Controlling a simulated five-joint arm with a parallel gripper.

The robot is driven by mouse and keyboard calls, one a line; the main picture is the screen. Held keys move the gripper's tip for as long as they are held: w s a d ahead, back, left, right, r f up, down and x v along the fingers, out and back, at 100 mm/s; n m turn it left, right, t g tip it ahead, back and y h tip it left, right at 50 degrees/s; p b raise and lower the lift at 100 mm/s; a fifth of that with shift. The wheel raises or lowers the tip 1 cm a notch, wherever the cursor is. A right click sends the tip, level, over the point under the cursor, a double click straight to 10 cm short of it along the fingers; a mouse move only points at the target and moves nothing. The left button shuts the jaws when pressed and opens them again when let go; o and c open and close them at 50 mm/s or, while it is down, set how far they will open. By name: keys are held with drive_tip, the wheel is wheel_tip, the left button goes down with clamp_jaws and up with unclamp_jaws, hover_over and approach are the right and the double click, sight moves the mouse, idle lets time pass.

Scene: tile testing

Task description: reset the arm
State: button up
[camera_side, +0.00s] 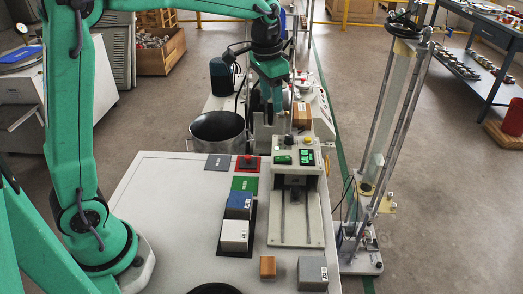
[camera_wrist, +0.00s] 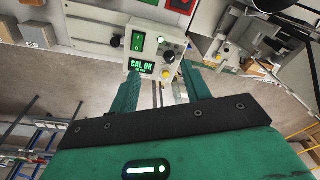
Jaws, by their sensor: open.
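My gripper (camera_side: 272,100) is open and empty in the side view. It hangs fingers down, above and behind the testing machine (camera_side: 296,230) on the white table. In the wrist view my gripper (camera_wrist: 162,84) shows two green fingers spread apart with nothing between them. Beyond the fingers is the machine's control box (camera_wrist: 157,47), with a lit green switch, a black knob, a yellow button and a display reading "CAL_OK". The display (camera_side: 307,157) also glows green in the side view. I cannot tell whether the gripper touches anything behind the machine.
Blue (camera_side: 239,204) and white (camera_side: 235,234) blocks stand on a dark tray. A wooden cube (camera_side: 268,266) and a grey block (camera_side: 312,272) sit near the front. A metal pot (camera_side: 217,130) stands behind the table; a tall tube stand (camera_side: 392,140) is at right.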

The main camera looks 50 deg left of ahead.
drive_tip(key=s+n+t, duration=0.3)
drive_tip(key=s+t, duration=0.1)
drive_tip(key=s, duration=2)
drive_tip(key=shift+a, duration=0.15)
